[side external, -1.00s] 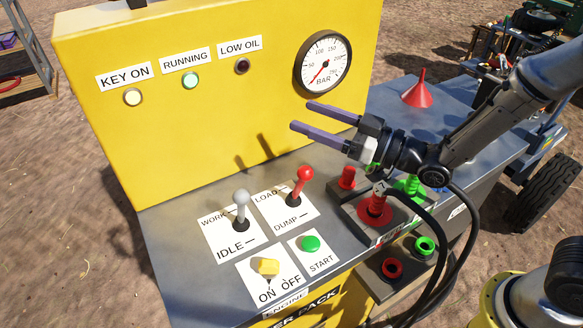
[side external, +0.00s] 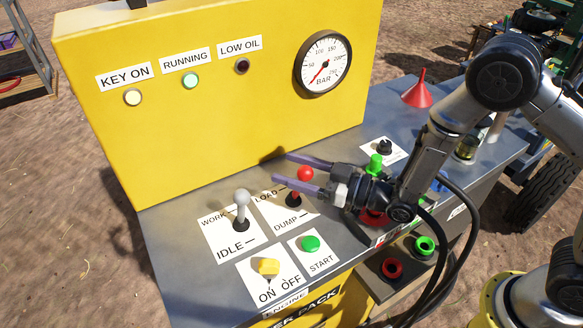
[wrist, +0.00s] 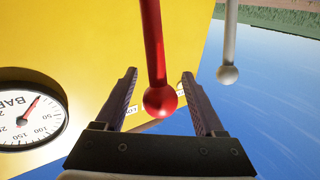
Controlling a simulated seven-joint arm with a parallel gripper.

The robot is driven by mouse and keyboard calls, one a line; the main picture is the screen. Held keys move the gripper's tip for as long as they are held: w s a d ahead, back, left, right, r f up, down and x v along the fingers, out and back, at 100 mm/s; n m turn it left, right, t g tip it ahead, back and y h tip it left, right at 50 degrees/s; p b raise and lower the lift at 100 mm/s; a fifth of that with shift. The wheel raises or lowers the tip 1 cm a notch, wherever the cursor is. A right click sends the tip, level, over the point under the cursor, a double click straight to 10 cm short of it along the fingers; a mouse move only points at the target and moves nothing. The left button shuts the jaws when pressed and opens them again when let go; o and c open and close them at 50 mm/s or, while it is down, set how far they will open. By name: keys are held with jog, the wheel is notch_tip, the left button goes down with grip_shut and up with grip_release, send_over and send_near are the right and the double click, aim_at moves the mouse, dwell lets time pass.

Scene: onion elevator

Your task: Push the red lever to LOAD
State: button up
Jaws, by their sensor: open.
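The red lever (side external: 305,174) stands in its slot on the LOAD/DUMP plate (side external: 272,207) of the grey console top. Its ball knob shows in the side external view between the two finger lines. My gripper (side external: 280,172) is open, with its fingers reaching left on either side of the knob. In the wrist view the red lever (wrist: 160,101) hangs between the open fingers of my gripper (wrist: 160,85), with a gap on both sides. The near finger hides part of the lever's shaft and plate.
A grey-knobbed lever (side external: 241,197) on the WORK/IDLE plate stands just left. A yellow switch (side external: 268,266) and a green START button (side external: 310,243) lie in front. The yellow panel (side external: 220,130) with a pressure gauge (side external: 323,64) rises behind. A red funnel (side external: 417,92) stands at back right.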

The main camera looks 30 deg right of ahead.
jog(key=shift+w+a, duration=0.1)
jog(key=shift+c, duration=0.3)
grip_shut()
dwell(1.2)
